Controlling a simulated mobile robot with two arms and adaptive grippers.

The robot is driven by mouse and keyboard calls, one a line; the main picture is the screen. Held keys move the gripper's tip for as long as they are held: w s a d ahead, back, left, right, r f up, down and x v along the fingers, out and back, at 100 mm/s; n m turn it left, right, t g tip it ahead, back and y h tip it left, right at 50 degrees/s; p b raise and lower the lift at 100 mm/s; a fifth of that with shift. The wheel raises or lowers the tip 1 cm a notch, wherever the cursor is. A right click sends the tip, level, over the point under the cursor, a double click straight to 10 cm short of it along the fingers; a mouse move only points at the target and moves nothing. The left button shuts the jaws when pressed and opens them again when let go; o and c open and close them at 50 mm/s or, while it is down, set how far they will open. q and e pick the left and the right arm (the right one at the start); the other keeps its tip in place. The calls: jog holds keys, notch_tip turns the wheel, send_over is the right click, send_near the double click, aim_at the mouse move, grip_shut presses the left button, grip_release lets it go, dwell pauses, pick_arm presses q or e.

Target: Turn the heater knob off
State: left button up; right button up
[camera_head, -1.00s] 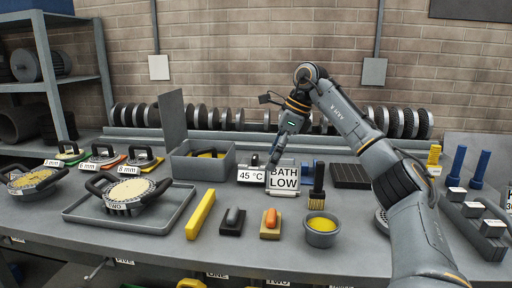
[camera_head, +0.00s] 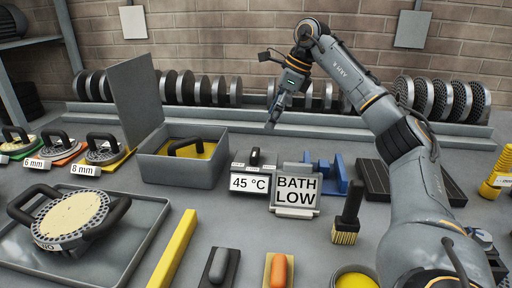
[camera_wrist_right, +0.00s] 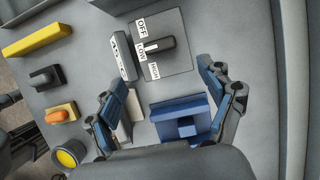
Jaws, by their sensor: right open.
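The heater knob (camera_wrist_right: 160,45) is a dark handle on a grey plate (camera_wrist_right: 178,66) with OFF, LOW and HIGH labels in the right wrist view. Its white-marked end is at the LOW label. In the head view the knob (camera_head: 255,158) shows small behind the 45 °C display (camera_head: 249,183); the BATH LOW sign (camera_head: 297,190) stands beside it. My right gripper (camera_head: 271,126) points down above and behind the knob, apart from it. In the right wrist view its fingers (camera_wrist_right: 158,84) are spread wide and empty, with the knob ahead of the gap. My left gripper is not in view.
A blue stand (camera_wrist_right: 175,110) lies below the knob plate in the wrist view. A grey bath (camera_head: 180,178) with yellow contents and a raised lid stands left of the display. A brush (camera_head: 348,215) stands to the right. Ring dies (camera_head: 230,90) line the back.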

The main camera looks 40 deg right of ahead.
aim_at(255, 151)
jog(key=x, duration=1.1)
jog(key=shift+s, duration=0.15)
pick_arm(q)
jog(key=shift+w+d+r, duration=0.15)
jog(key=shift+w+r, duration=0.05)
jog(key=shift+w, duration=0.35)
pick_arm(e)
jog(key=shift+w+a+f, duration=0.15)
jog(key=shift+w+f, duration=0.05)
jog(key=shift+f, duration=0.35)
jog(key=c, duration=1.1)
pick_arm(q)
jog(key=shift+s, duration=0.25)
pick_arm(e)
jog(key=shift+c, duration=0.2)
